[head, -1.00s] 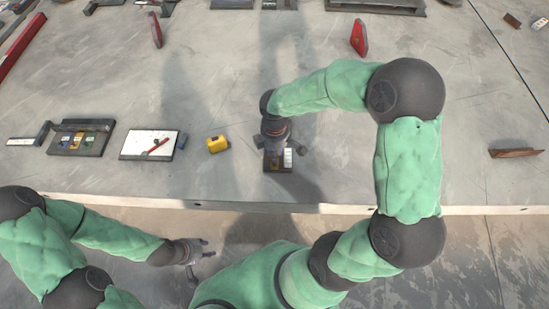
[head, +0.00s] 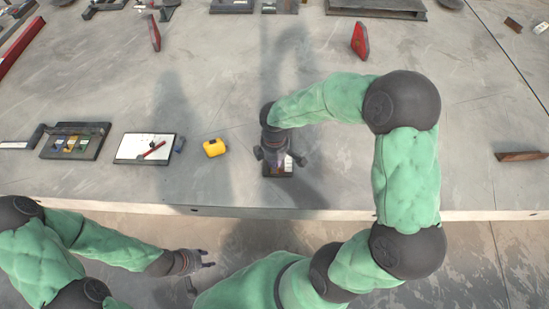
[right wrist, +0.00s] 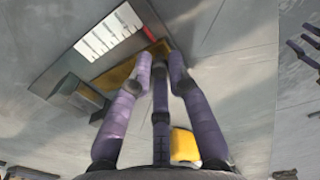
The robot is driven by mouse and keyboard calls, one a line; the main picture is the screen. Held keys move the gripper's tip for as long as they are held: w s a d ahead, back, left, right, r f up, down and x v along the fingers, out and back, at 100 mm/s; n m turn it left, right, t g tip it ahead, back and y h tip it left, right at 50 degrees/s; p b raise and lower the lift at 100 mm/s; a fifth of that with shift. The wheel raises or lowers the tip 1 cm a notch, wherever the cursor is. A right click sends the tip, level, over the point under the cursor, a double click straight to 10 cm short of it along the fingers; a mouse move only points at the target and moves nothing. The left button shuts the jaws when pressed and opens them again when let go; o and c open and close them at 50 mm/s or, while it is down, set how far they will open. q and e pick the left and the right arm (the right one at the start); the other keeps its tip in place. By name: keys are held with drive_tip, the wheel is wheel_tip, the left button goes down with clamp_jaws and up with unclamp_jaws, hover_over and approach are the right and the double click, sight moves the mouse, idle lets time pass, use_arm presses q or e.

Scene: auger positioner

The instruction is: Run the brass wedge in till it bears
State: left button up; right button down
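The small dark positioner plate (head: 279,171) sits near the table's front edge, mostly covered by my right gripper (head: 275,158). In the right wrist view the plate (right wrist: 62,68) carries a white marked scale (right wrist: 110,34) and a small red mark. A brass-coloured strip (right wrist: 122,73), apparently the wedge, lies along it beside a grey block (right wrist: 88,97). My right gripper's fingertips (right wrist: 160,58) converge over the strip's end; contact and grip cannot be told. My left gripper (head: 204,258) is open and empty, in front of the table edge.
A yellow case (head: 213,147) stands left of the positioner. Red-faced wedge shapes (head: 359,40) stand farther back. Right of my right arm the table is mostly clear.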

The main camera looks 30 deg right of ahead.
drive_tip(key=shift+w+d, duration=0.4)
drive_tip(key=shift+w, duration=0.3)
idle(0.6)
drive_tip(key=c, duration=1.1)
unclamp_jaws()
drive_tip(key=shift+r+p, duration=2.7)
drive_tip(key=shift+r, duration=0.4)
drive_tip(key=shift+f, duration=0.1)
